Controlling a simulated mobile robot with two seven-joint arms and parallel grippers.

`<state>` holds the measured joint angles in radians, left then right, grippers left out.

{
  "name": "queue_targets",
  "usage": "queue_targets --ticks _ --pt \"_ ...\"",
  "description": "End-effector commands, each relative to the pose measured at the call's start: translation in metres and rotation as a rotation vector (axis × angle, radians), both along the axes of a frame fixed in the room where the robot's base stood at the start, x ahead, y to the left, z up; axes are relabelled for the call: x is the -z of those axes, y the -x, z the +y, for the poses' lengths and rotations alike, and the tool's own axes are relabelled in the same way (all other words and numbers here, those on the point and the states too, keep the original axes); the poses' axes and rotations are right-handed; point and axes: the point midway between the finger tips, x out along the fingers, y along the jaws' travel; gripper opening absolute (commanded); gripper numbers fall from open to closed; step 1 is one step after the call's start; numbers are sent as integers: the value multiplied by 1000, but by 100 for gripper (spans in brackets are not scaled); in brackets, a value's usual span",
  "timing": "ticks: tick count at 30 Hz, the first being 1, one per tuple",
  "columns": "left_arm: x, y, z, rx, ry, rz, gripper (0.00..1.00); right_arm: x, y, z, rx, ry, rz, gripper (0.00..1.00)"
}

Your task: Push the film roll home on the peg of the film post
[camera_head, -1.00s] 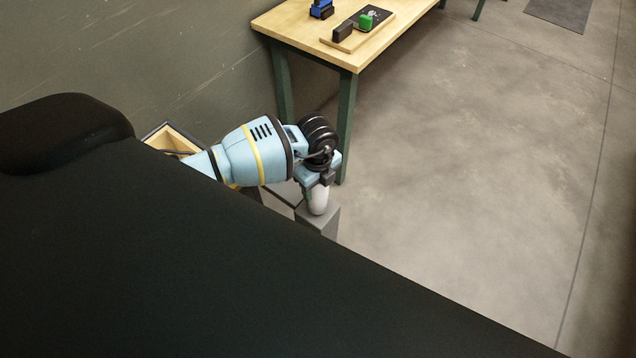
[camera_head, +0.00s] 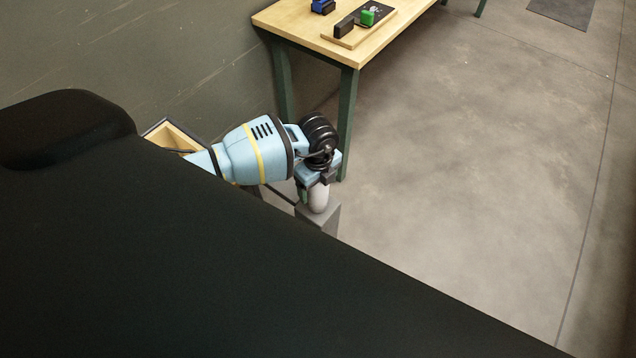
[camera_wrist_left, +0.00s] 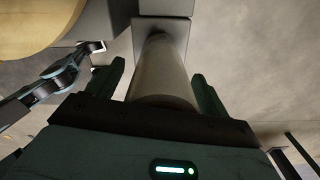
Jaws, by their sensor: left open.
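The film roll is a pale grey-white cylinder (camera_head: 319,201) at the top of the grey film post (camera_head: 322,221), in the middle of the head view. My left gripper (camera_head: 318,181) is right above it, pointing down. In the left wrist view the roll (camera_wrist_left: 161,78) lies between my left gripper's (camera_wrist_left: 158,76) two dark green fingers, with a gap on each side. The jaws are open. The roll's far end meets the square grey post (camera_wrist_left: 178,28). The peg is hidden, so I cannot tell how far the roll sits on it. My right gripper is not in view.
A wooden table (camera_head: 381,35) with green legs stands behind, bearing a board with black and green parts. An open wooden box (camera_head: 172,138) is left of my arm, near the wall. Clear concrete floor (camera_head: 470,190) lies to the right.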

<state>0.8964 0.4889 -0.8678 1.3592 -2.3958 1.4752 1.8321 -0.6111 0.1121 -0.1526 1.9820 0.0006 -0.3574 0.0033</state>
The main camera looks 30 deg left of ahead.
Motion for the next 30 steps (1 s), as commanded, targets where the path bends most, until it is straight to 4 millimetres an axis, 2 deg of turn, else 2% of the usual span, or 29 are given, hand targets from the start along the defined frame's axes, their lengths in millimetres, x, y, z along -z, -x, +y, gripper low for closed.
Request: queue_targets --ticks 2,12,15,20,30 --pt "-6 -1 0 0 0 -2 79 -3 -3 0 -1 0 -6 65" --pt "-61 -2 0 1 0 -7 79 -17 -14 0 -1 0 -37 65" --pt "-72 -1 0 0 1 -5 79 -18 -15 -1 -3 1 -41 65" --pt "-79 0 0 0 0 -2 79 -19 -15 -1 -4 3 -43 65" --pt "-79 0 0 0 0 -1 79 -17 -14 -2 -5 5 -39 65"
